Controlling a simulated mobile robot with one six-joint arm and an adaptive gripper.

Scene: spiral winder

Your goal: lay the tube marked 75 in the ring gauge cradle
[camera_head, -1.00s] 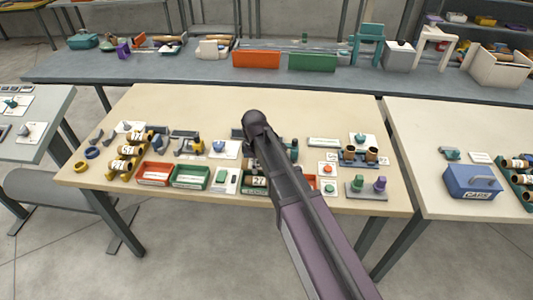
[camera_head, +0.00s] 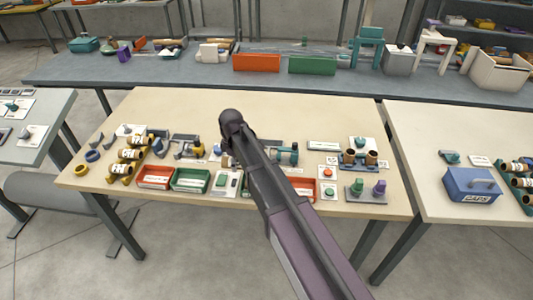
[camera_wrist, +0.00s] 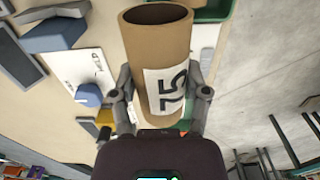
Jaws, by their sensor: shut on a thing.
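A brown cardboard tube marked 75 (camera_wrist: 160,50) stands large in the wrist view, with its open end toward the top of the picture. My gripper (camera_wrist: 160,92) is shut on it, one finger on each side, and its white label shows between them. In the head view my arm covers most of the gripper; a small brown piece (camera_head: 227,160) shows beneath the wrist, probably the held tube. It is above the table, right of the green tray. I cannot tell which fixture is the ring gauge cradle; a grey-blue block (camera_wrist: 55,33) shows left of the tube.
Red (camera_head: 155,177) and green (camera_head: 190,180) trays line the table's front. Labelled tubes (camera_head: 131,154) lie in a rack at left. A stand (camera_head: 347,160) holds two brown tubes at right. A white card with a blue knob (camera_wrist: 88,95) is beside my gripper. The table's back strip is clear.

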